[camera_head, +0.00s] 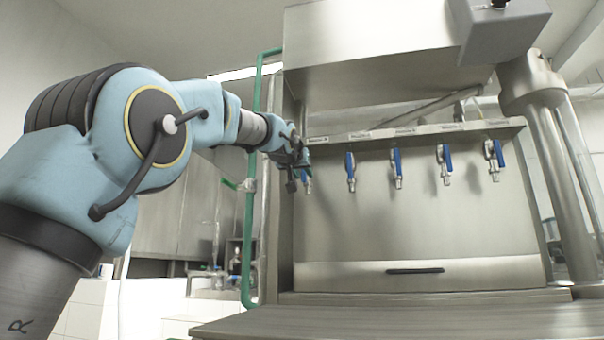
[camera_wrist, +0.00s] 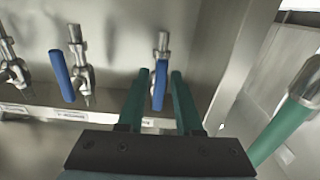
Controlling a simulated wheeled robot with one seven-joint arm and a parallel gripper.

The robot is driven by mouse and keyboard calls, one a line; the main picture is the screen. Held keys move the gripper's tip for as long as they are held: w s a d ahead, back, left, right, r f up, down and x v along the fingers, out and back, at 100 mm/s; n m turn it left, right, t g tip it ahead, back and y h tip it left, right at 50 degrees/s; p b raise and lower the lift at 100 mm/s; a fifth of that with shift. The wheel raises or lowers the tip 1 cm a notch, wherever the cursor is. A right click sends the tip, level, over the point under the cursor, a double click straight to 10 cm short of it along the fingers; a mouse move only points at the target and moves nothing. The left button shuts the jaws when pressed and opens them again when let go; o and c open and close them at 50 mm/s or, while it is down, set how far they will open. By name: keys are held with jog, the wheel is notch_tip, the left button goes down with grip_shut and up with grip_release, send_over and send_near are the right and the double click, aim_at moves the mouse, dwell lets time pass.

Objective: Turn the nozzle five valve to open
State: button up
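A row of valves with blue lever handles hangs under a steel ledge in the head view. I cannot read which label marks nozzle five. My gripper (camera_head: 303,176) is at the leftmost valve (camera_head: 308,186), which it partly hides. In the wrist view, the two green fingers of my gripper (camera_wrist: 160,73) are apart. The blue handle (camera_wrist: 160,88) of this end valve shows between them, closer to the right finger. I cannot tell whether either finger touches it. Its metal nozzle (camera_wrist: 162,41) shows beyond the fingertips.
Other blue valves (camera_head: 351,171) continue to the right in the head view; one neighbour (camera_wrist: 62,76) is left of my gripper in the wrist view. A green pipe (camera_head: 250,215) stands left of the machine. A steel table (camera_head: 400,322) lies below.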

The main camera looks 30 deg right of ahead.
jog(key=shift+o, duration=0.9)
jog(key=b+v, duration=0.3)
jog(key=v, duration=0.8)
